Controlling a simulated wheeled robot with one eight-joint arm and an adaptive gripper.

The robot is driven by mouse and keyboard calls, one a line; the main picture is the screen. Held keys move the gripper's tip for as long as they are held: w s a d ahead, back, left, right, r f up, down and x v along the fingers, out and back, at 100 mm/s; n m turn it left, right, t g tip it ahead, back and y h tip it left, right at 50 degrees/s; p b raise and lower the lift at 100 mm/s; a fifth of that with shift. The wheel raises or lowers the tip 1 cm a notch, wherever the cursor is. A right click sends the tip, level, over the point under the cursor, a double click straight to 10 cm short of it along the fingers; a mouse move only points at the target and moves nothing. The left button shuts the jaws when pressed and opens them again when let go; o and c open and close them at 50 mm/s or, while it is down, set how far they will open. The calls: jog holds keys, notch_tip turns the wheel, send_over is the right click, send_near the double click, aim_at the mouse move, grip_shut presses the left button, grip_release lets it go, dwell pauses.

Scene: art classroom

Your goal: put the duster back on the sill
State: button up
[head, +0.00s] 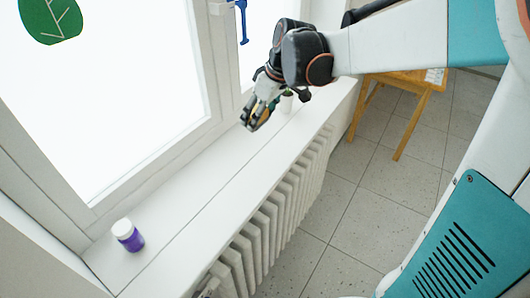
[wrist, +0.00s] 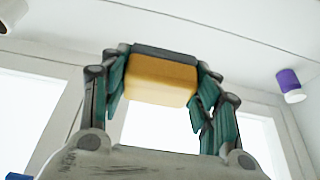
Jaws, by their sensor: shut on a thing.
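The duster (wrist: 160,80) has a yellow body with a dark grey layer along one side. In the wrist view it sits between the two fingers of my gripper (head: 257,114), which is shut on it. In the head view the duster is small and mostly hidden by the fingers. The white sill (head: 200,190) runs below the window, and my gripper is over its far part. The sill also fills the top of the wrist view (wrist: 240,38). I cannot tell whether the duster touches the sill.
A purple jar with a white lid (head: 128,235) stands at the sill's near end. A small white plant pot (head: 287,102) stands near my gripper. A radiator (head: 270,225) is below the sill, and a wooden stand (head: 395,100) is beyond. The sill's middle is clear.

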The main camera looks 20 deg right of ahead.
aim_at(256, 169)
notch_tip(256, 169, down, 20)
jog(key=b, duration=0.5)
jog(key=shift+r+b, duration=0.15)
jog(key=shift+b, duration=0.15)
jog(key=shift+f, duration=0.2)
jog(key=o, duration=1.2)
jog(key=shift+r, duration=0.1)
jog(key=p+v, duration=0.3)
jog(key=v, duration=0.9)
jog(key=shift+r+p, duration=0.15)
jog(key=shift+p, duration=0.15)
jog(key=shift+w, duration=0.1)
